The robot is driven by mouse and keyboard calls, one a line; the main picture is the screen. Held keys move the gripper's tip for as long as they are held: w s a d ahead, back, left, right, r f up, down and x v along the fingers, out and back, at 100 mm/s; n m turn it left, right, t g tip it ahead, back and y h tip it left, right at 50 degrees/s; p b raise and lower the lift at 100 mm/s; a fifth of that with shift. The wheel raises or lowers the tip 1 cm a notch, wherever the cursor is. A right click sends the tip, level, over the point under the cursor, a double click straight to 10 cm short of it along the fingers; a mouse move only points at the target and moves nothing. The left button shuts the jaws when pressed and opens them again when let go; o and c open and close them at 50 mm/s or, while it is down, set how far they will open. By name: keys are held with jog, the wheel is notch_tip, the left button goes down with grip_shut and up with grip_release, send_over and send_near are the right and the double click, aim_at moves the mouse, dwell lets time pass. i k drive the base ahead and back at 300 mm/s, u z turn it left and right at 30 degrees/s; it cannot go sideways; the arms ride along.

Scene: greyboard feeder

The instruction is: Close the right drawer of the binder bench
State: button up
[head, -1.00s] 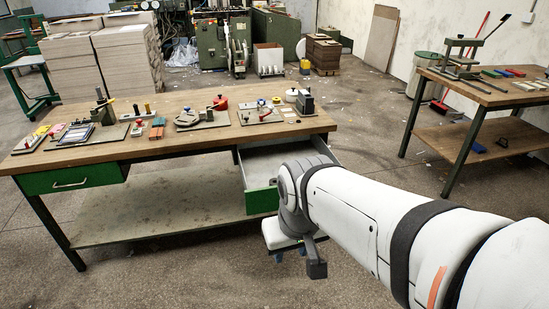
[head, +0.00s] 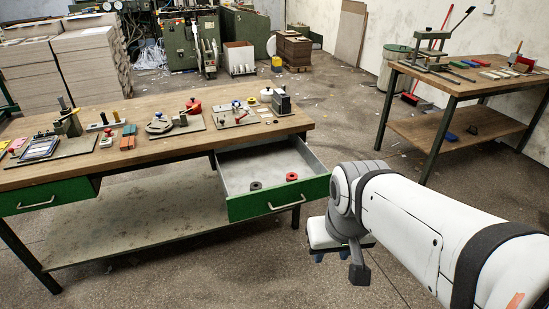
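The binder bench (head: 115,160) has a wooden top and green drawers. Its right drawer (head: 245,209) is pulled well out, with a green front, a metal handle (head: 285,205) and a grey inside. A dark ring (head: 256,185) and a red ring (head: 291,177) lie in it near the front. The left drawer (head: 60,193) looks shut. My arm reaches in from the right, and its end with my gripper (head: 340,258) hangs low, to the right of the open drawer and apart from its front. The fingers are small and partly hidden, so their opening is unclear.
Several tools and a red pot (head: 193,106) stand on the bench top. A lower shelf (head: 140,215) runs under it. A second table (head: 450,85) stands at the right. The floor between the two tables is clear.

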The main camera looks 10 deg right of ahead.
aim_at(269, 161)
jog(key=u, duration=0.05)
jog(key=i, duration=1)
jog(key=z, duration=0.05)
